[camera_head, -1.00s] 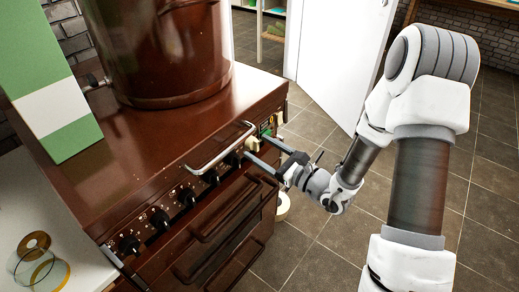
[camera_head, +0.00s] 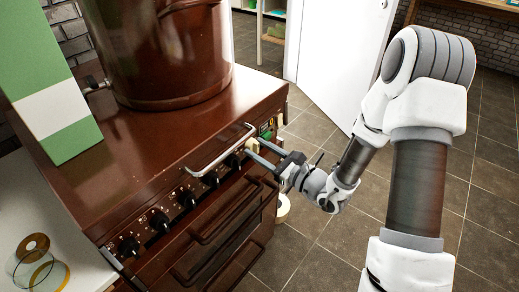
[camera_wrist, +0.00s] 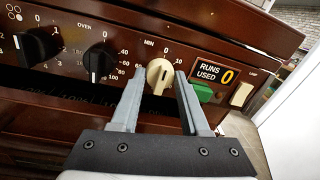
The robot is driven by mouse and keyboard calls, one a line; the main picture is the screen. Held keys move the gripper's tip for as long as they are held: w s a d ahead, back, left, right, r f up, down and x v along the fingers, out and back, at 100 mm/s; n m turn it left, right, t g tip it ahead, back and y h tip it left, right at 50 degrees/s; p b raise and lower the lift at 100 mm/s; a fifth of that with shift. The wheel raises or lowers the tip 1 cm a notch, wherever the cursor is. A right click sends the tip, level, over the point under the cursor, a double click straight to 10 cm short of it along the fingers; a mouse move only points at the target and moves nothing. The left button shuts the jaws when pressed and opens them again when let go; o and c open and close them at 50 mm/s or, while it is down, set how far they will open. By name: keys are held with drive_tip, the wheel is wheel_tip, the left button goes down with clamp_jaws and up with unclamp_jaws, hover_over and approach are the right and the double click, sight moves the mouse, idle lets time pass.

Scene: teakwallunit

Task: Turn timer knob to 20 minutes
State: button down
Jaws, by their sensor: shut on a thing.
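The timer knob (camera_wrist: 159,74) is cream-coloured, below a "MIN" label and a 0 mark on the brown stove panel. A dark pointer line shows on its face, running roughly downward. My gripper (camera_wrist: 160,80) has one finger on each side of the knob and is shut on it. The fingers and gripper body hide the lower part of the dial, so I cannot read the minute setting. In the head view my gripper (camera_head: 254,147) reaches the right end of the stove front (camera_head: 165,205), and the knob is partly hidden.
A black oven knob (camera_wrist: 101,63) sits left of the timer. A green button (camera_wrist: 202,91), a "RUNS USED 0" display (camera_wrist: 217,74) and a cream lamp switch (camera_wrist: 241,95) are on the right. A metal handrail (camera_head: 222,150) runs before the panel. A large pot (camera_head: 172,50) stands on top.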

drive_tip(key=m+p, duration=0.1)
drive_tip(key=p, duration=0.1)
drive_tip(key=m+p, duration=0.2)
drive_tip(key=shift+d+r+m, duration=0.1)
drive_tip(key=shift+r+m, duration=0.2)
drive_tip(key=m+p, duration=0.5)
drive_tip(key=p, duration=0.1)
drive_tip(key=shift+g, duration=0.3)
drive_tip(key=m+p, duration=0.4)
drive_tip(key=shift+m, duration=0.3)
drive_tip(key=shift+w+f+m+g+p, duration=0.1)
drive_tip(key=shift+f+m+g+p, duration=0.1)
drive_tip(key=shift+m+p, duration=0.7)
drive_tip(key=shift+f+m+g+p, duration=0.1)
drive_tip(key=shift+m+g+p, duration=0.1)
drive_tip(key=shift+m+p, duration=0.65)
drive_tip(key=shift+m, duration=0.25)
drive_tip(key=shift+c, duration=2)
unclamp_jaws()
